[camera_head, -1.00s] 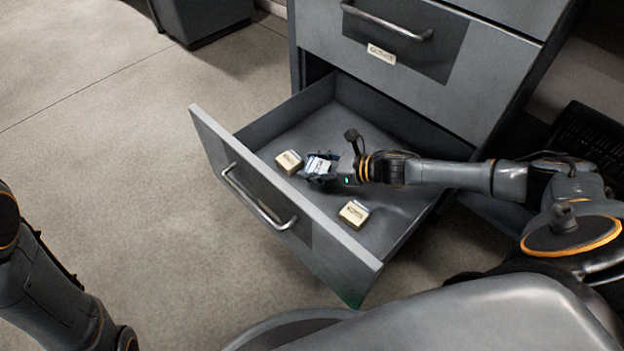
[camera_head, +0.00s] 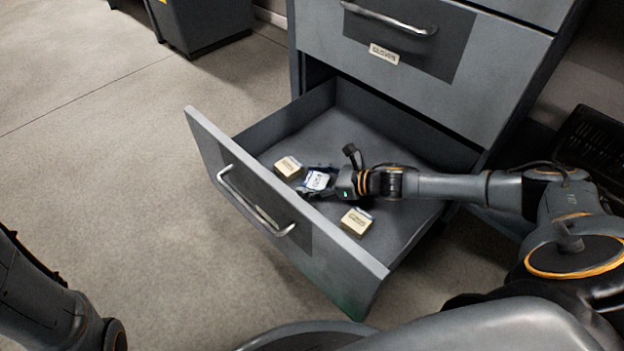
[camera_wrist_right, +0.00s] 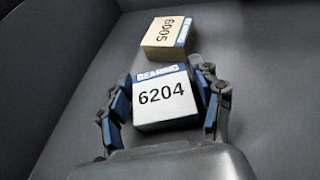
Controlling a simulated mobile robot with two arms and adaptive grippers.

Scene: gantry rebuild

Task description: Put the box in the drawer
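The white-topped box marked 6204 (camera_head: 316,180), with a blue "BEARING" edge, lies in the open drawer (camera_head: 345,130). In the right wrist view the same box (camera_wrist_right: 165,97) sits between the two fingers of my right gripper (camera_wrist_right: 166,103). The finger pads stand on either side of it with narrow gaps, so the gripper looks open around it. In the head view my right gripper (camera_head: 320,184) is low inside the drawer, and its fingers are partly hidden. My left arm shows at the lower left, but its gripper is out of view.
A tan box (camera_head: 288,168) lies left of the white one, and another tan box (camera_head: 356,221) lies nearer the drawer front (camera_head: 290,225). A box marked 6005 (camera_wrist_right: 166,33) shows in the wrist view. The closed upper drawer (camera_head: 440,60) overhangs the back. The floor at left is clear.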

